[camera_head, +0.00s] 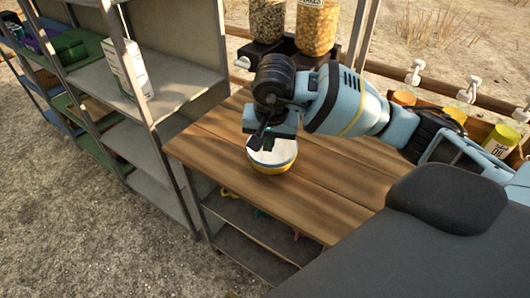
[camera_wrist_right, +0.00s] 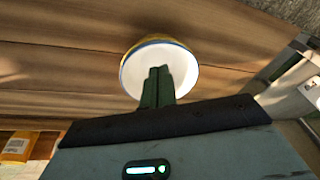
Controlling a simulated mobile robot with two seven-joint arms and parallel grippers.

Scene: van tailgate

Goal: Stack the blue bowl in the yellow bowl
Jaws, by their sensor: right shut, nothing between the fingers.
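The blue bowl (camera_wrist_right: 186,62) has a white inside and shows as a thin blue rim in the right wrist view. It sits inside the yellow bowl (camera_wrist_right: 150,42), whose yellow edge shows just outside the blue rim. In the head view the yellow bowl (camera_head: 273,168) stands upright on the wooden worktop, with the blue bowl (camera_head: 282,158) in it. My left gripper is out of view.
The wooden worktop (camera_head: 325,190) is clear around the bowls. Two filled jars (camera_head: 316,27) stand in a dark rack behind, and yellow-lidded containers (camera_head: 501,140) sit at the right.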

